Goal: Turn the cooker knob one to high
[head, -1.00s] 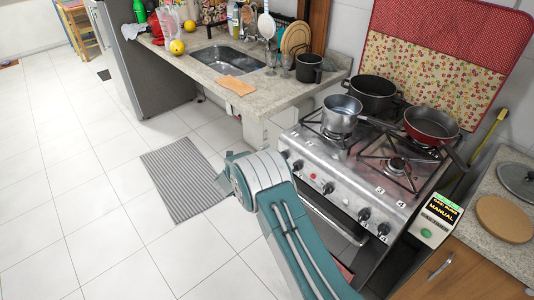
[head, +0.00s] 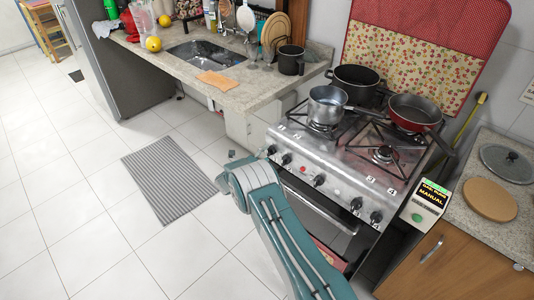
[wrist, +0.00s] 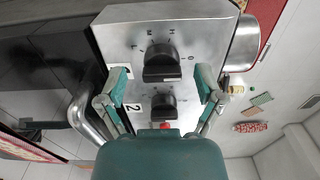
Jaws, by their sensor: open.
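The cooker (head: 335,165) has a steel front panel with a row of black knobs. Knob one (head: 271,150) is the leftmost; in the wrist view it is the upper black knob (wrist: 162,62), with small markings around it. Its grip bar lies roughly across the picture; its exact setting cannot be read. My gripper (wrist: 163,71) is open, with one finger on each side of knob one and gaps between. Whether the fingers are level with the knob in depth cannot be told. In the head view my arm reaches the panel's left end; the fingers are mostly hidden.
Below knob one in the wrist view is a second knob (wrist: 163,104), beside a label "2". A silver pot (head: 326,106), a black pot (head: 355,88) and a red pan (head: 415,112) stand on the cooker. An oven handle (wrist: 88,120) runs along the front.

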